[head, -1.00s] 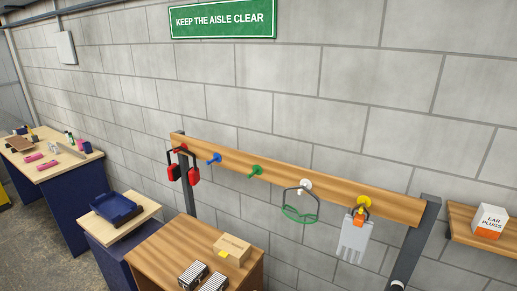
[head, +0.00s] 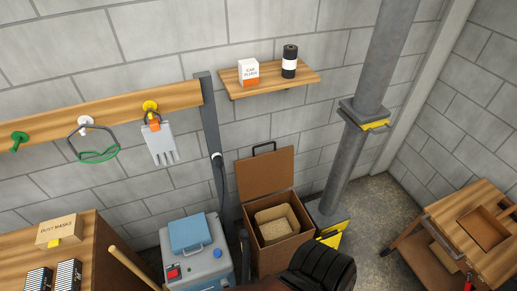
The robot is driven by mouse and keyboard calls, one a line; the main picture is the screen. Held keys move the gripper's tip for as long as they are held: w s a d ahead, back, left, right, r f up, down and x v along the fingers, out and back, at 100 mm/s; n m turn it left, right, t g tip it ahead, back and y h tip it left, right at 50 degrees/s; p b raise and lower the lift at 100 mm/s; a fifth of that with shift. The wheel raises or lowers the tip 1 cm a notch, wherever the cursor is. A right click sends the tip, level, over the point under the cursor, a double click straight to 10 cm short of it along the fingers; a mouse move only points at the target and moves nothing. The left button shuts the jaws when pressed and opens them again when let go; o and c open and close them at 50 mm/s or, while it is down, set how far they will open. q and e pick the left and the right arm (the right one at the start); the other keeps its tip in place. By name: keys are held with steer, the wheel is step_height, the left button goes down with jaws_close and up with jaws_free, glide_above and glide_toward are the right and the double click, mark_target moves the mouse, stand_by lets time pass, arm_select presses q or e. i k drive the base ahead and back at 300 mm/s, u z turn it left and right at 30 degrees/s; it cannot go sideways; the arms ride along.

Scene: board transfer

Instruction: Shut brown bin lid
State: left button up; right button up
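The brown bin (head: 262,262) stands on the floor against the wall, right of the middle of the head view. Its lid (head: 266,173) is open and stands upright at the back, leaning near the wall, with a dark handle (head: 264,148) on its top edge. A tan, rough-looking block or box (head: 276,225) is inside the open bin. The bin's lower front is partly hidden by a dark ribbed object at the bottom edge.
A grey-blue machine (head: 195,258) stands close to the bin's left. A grey pillar (head: 350,160) and a yellow floor piece (head: 334,236) are to its right. The black ribbed object (head: 322,268) is in front. A wooden cart (head: 478,255) stands far right, with clear floor (head: 383,215) between.

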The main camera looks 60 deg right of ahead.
mark_target(267, 173)
steer(key=z, duration=1.95)
